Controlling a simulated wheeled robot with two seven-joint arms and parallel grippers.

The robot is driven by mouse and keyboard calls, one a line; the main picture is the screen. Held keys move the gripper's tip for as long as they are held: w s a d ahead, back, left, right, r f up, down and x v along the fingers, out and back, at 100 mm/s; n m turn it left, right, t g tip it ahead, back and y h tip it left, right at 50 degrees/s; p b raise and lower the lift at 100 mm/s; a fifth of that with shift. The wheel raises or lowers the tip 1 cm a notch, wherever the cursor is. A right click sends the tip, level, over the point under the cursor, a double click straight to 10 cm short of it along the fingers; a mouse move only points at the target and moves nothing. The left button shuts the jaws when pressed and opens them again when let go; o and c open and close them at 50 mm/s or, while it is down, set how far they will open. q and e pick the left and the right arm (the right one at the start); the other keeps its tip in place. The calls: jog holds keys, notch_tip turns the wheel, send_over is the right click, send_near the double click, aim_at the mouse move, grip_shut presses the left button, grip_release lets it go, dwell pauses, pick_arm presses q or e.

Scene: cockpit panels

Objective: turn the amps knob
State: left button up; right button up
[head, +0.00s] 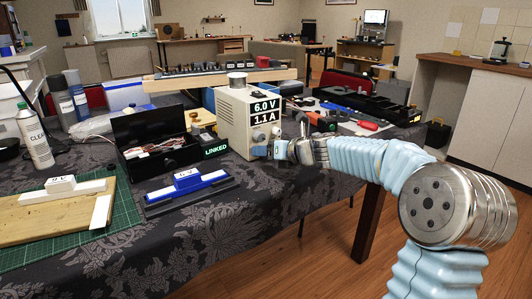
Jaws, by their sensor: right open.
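A cream power supply box (233,121) stands on the table in the middle of the head view. Its display (266,111) reads 6.0 V and 1.1 A. My right gripper (268,150) is at the lower part of the box's front face, below the display. It is open, with its fingertips close to the panel. I cannot tell whether they touch it. The amps knob cannot be made out; the gripper covers that part of the panel. My left gripper is not in view.
An open black box (152,130) with a LINKED label stands left of the supply. A blue block tool (190,188) lies in front. A spray can (35,138) and green cutting mat (75,240) are at left. Tools and a black tray (372,104) lie right of the supply.

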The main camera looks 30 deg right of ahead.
jog(key=shift+w+f, duration=0.15)
jog(key=shift+w, duration=0.1)
grip_shut()
jog(key=shift+a+r+n+h+p, duration=0.25)
jog(key=shift+n+h+p, duration=0.15)
jog(key=shift+n+p, duration=0.1)
jog(key=shift+f+n+h, duration=0.2)
jog(key=shift+n+h, duration=0.2)
jog(key=shift+n, duration=0.2)
